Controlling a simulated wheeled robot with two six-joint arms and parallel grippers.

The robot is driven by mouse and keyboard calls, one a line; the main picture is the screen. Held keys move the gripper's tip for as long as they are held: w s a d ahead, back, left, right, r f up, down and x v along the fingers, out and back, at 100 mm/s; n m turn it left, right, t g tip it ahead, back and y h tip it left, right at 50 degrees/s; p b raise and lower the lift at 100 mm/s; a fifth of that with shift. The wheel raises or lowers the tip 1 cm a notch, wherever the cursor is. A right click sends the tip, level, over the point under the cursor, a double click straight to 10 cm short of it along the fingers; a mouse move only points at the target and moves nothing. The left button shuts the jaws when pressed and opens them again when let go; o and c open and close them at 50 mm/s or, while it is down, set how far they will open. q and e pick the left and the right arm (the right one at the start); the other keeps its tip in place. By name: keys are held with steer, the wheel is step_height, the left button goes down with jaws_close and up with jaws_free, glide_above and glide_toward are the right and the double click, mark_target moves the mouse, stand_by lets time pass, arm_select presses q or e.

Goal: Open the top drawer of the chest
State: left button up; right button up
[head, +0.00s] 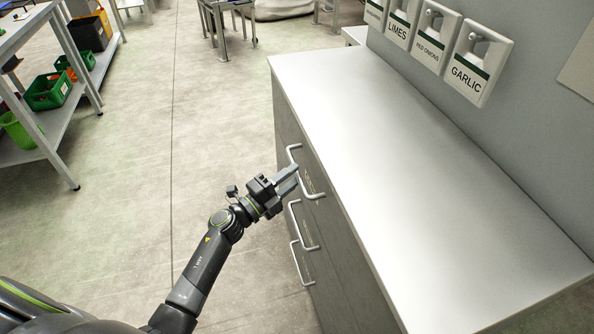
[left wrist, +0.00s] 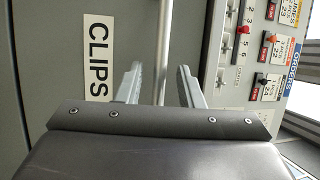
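The grey chest (head: 400,170) stands on the right under a pale worktop, with several bar handles on its front. The top drawer's handle (head: 294,150) is the uppermost one, and the drawer looks shut. My left gripper (head: 292,174) is at this handle and hides part of it. In the left wrist view the handle bar (left wrist: 163,45) runs between the two open fingers of the gripper (left wrist: 161,85), with a gap on each side. A "CLIPS" label (left wrist: 98,58) is on the grey front to the left. My right gripper is not in view.
Two lower handles (head: 303,224) (head: 302,263) lie below the gripper. Labelled wall holders (head: 478,62) hang above the worktop. A shelf rack (head: 50,110) with bins stands at the far left. The floor (head: 140,170) before the chest is clear.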

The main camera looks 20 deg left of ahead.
arm_select(q)
steer(key=shift+x, duration=1.1)
jaws_close()
